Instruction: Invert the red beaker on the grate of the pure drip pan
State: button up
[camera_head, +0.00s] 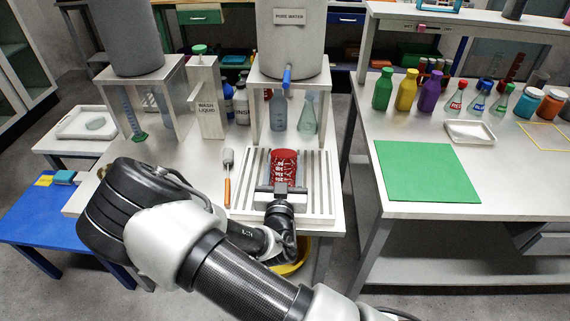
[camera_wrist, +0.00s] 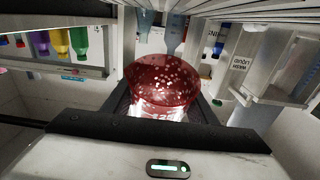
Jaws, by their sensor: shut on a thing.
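The red beaker (camera_head: 285,165) has pale spots on its wall. It is over the slatted grate (camera_head: 243,197) of the drip pan, below the tank labelled pure water. My gripper (camera_head: 281,190) is shut on the beaker from the near side. In the wrist view the beaker (camera_wrist: 162,85) sits between my fingers (camera_wrist: 158,110), and the surroundings appear upside down. Grate slats (camera_wrist: 255,12) run along the top of that view. I cannot tell whether the beaker touches the grate, or which way its mouth faces.
The pure water tank (camera_head: 291,45) stands on a white stand behind the grate, with glassware beneath. A brush with an orange handle (camera_head: 227,190) lies left of the grate. A wash liquid box (camera_head: 208,105) stands behind. Bottles and a green mat (camera_head: 425,171) are on the right table.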

jog(key=shift+f+b, duration=2.65)
jog(key=shift+f, duration=0.05)
jog(key=shift+f+b, duration=0.35)
jog(key=o, duration=1.3)
jog(key=shift+s, duration=0.1)
